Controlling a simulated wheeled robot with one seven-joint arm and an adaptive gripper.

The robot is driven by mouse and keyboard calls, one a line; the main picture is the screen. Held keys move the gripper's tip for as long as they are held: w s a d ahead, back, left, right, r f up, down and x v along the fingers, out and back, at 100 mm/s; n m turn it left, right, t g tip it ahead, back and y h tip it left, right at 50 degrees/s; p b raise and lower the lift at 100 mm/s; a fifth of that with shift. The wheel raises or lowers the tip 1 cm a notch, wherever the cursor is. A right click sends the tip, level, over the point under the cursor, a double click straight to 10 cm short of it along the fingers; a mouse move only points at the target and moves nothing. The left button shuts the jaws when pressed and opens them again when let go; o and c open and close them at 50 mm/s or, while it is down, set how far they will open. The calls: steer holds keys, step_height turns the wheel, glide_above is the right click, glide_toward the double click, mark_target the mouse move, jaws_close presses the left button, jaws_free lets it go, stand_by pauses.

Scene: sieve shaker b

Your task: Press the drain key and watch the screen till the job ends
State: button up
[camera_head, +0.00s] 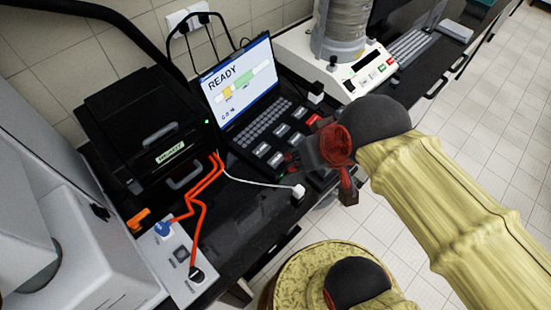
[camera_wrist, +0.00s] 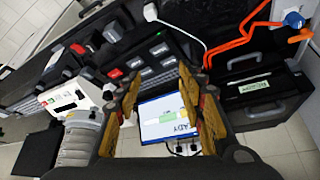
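The screen (camera_head: 240,78) stands upright behind a black keyboard (camera_head: 262,122) in the head view and reads READY over a yellow and green bar. It also shows between my fingers in the wrist view (camera_wrist: 165,118). Right of the keyboard is a group of large keys (camera_head: 277,158), mostly grey-labelled, with one red key (camera_head: 314,120). The key labels are too small to read, so I cannot tell which is the drain key. My gripper (camera_wrist: 160,78) is open and empty, with its fingers apart. In the head view it hovers by the right side of the keys and partly hides them.
A white machine (camera_head: 375,70) with a metal cylinder stands behind right. A black case (camera_head: 150,125) is left of the screen. Orange cables (camera_head: 200,200) and a white cable (camera_head: 250,183) cross the dark bench. A grey socket box (camera_head: 175,262) stands front left. Tiled floor is right.

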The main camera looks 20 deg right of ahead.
jaws_close()
stand_by(1.6)
